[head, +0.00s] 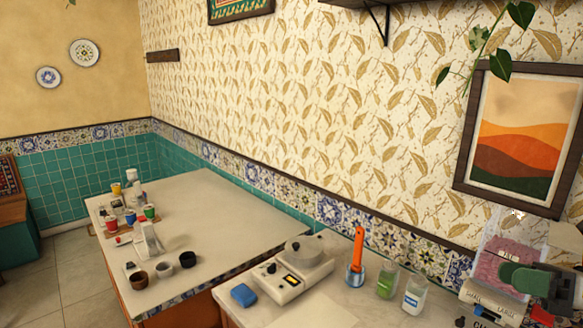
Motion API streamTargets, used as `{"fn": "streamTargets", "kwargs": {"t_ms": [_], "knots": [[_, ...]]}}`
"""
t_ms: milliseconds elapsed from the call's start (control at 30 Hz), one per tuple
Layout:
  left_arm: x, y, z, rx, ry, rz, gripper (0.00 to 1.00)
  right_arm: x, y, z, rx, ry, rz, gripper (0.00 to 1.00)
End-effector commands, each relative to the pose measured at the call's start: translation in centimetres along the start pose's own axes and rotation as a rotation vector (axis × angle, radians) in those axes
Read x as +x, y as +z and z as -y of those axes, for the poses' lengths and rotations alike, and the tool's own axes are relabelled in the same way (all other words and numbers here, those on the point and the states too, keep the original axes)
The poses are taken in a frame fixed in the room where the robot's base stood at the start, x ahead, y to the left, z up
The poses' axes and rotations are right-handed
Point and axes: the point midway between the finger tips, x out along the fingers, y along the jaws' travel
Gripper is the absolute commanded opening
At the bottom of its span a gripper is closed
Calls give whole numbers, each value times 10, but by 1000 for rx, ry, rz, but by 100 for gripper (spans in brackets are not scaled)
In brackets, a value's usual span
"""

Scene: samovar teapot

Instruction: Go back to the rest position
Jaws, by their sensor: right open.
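My left gripper is not in view. No samovar or teapot can be made out.
A farther table (215,222) carries cups and small containers. A framed picture (524,132) hangs at right.

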Motion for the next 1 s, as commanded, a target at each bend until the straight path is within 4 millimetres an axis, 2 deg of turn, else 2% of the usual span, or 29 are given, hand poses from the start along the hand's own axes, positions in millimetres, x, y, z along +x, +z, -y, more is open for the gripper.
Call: {"fn": "streamTargets", "kwargs": {"t_ms": [33,200,400,533,667,800,900,1000], "knots": [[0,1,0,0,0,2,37,24,-18,10,100,-19,69,53],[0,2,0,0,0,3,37,80,-61,36,445,-136,305,53],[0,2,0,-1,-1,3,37,117,-119,50,897,-294,589,53],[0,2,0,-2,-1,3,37,126,-163,50,1206,-415,776,53],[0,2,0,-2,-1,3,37,125,-211,40,1516,-553,969,53],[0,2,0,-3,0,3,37,116,-266,16,1840,-730,1184,53],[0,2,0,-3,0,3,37,107,-300,-7,2033,-860,1326,53],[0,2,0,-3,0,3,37,100,-325,-29,2174,-975,1442,53]]}}
